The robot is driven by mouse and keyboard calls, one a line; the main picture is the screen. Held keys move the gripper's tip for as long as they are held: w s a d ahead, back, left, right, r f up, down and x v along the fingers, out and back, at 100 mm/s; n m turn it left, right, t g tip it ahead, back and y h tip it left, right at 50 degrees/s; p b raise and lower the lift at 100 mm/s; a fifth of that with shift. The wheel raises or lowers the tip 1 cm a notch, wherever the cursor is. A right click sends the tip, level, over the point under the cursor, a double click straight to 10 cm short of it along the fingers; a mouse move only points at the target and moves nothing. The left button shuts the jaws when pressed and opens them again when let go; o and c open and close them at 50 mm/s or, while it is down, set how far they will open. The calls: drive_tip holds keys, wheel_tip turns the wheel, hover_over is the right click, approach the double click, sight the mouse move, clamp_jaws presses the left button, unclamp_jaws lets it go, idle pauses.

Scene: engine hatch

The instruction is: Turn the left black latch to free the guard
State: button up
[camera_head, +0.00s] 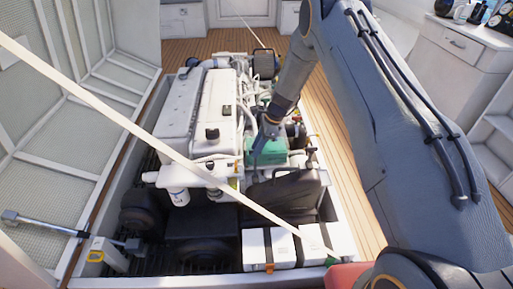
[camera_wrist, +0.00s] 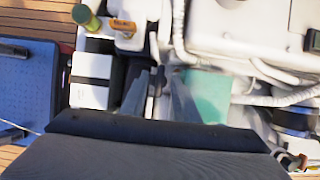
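My gripper (camera_head: 259,143) reaches down over the engine, beside a green part (camera_head: 272,152), in the head view. In the wrist view the two blurred grey fingers of my gripper (camera_wrist: 158,98) stand apart with nothing seen between them; the green part (camera_wrist: 208,96) is just right of them. A dark upright panel (camera_head: 286,196), possibly the guard, stands at the engine's near end. I cannot pick out the left black latch with certainty. A small black cap (camera_head: 212,133) sits on the white engine cover (camera_head: 190,105), well left of my gripper.
White battery boxes (camera_head: 262,247) stand at the near end of the hatch. The open hatch lid (camera_head: 90,75) leans at the left. A pale strap (camera_head: 120,118) crosses the head view diagonally. A blue case (camera_wrist: 25,85) lies at the left of the wrist view.

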clamp_jaws()
drive_tip(key=shift+n+b, duration=0.3)
drive_tip(key=shift+b, duration=0.1)
drive_tip(key=n+b, duration=0.1)
drive_tip(key=n+g+b, duration=0.1)
drive_tip(key=shift+w+f+n+b, duration=0.15)
drive_tip(key=shift+w+n+b, duration=0.05)
drive_tip(key=shift+n+b, duration=0.15)
drive_tip(key=shift+w+a+n+g+h+b, duration=0.15)
drive_tip(key=shift+n+g+h+b, duration=0.5)
drive_tip(key=shift+n+b, duration=1.35)
drive_tip(key=shift+a+n+g+h+b, duration=0.1)
drive_tip(key=shift+n+g+h+b, duration=0.65)
drive_tip(key=shift+n, duration=2.1)
drive_tip(key=shift+w+a+n+g+h+b, duration=0.25)
drive_tip(key=shift+n+h+b, duration=0.55)
drive_tip(key=shift+n+b, duration=1.35)
drive_tip(key=shift+s+d+n+p, duration=0.1)
drive_tip(key=shift+s+n+p, duration=0.15)
drive_tip(key=shift+n, duration=0.2)
